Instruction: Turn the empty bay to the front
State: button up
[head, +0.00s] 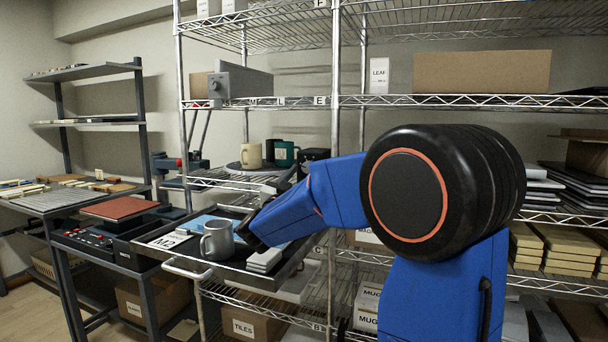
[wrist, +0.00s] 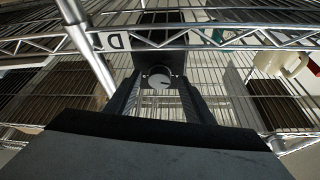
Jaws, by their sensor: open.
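A dark round turntable (head: 232,169) sits on the middle wire shelf in the head view. A cream mug (head: 250,156) and a green mug (head: 284,153) stand on it; its other places are hard to make out. The cream mug (wrist: 271,60) also shows at the right of the wrist view. A round knob with a pale face (wrist: 159,78) shows between my fingers there. My gripper (wrist: 158,88) is open, with a finger on each side of the knob in the picture. I cannot tell whether they touch it. In the head view my fingertips are hard to make out.
A pulled-out tray (head: 190,268) below holds a grey mug (head: 217,241) and a stack of pale tiles (head: 265,259). Wire rails and a rack post (wrist: 88,45) with a D label (wrist: 115,41) run close to my gripper. A side bench (head: 65,203) stands left.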

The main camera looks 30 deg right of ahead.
jog(key=shift+w+d+r, duration=0.25)
jog(key=shift+d, duration=0.2)
jog(key=c, duration=1)
jog(key=shift+c, duration=0.2)
